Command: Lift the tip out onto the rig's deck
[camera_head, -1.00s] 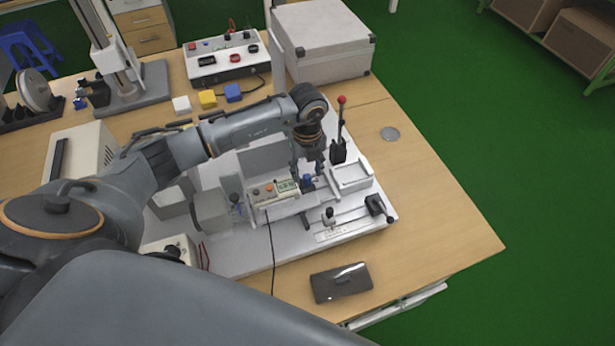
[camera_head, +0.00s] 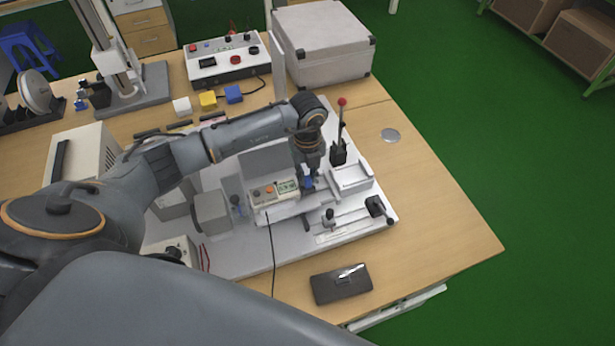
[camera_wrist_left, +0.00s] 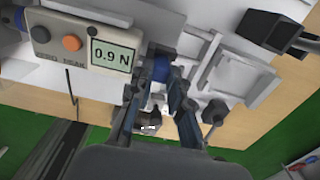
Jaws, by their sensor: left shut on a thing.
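My left gripper (camera_head: 306,176) reaches down over the test rig, just right of the gauge (camera_head: 274,192). In the left wrist view its two fingers (camera_wrist_left: 157,82) are shut on a small blue piece (camera_wrist_left: 160,69), which looks like the tip. The blue piece also shows in the head view (camera_head: 308,183), low over the rig. The fingers hide part of it, and I cannot tell whether it still touches its holder. The gauge reads 0.9 N in the left wrist view (camera_wrist_left: 85,45). The rig's pale deck (camera_head: 240,255) lies around and below. My right gripper is not in view.
A lever with a red knob (camera_head: 342,102) stands close behind the gripper. A shallow white tray (camera_head: 352,178) is to its right, with a black-knobbed clamp (camera_head: 376,206) in front. A dark case (camera_head: 341,284) lies on the table front. The right table side is mostly clear.

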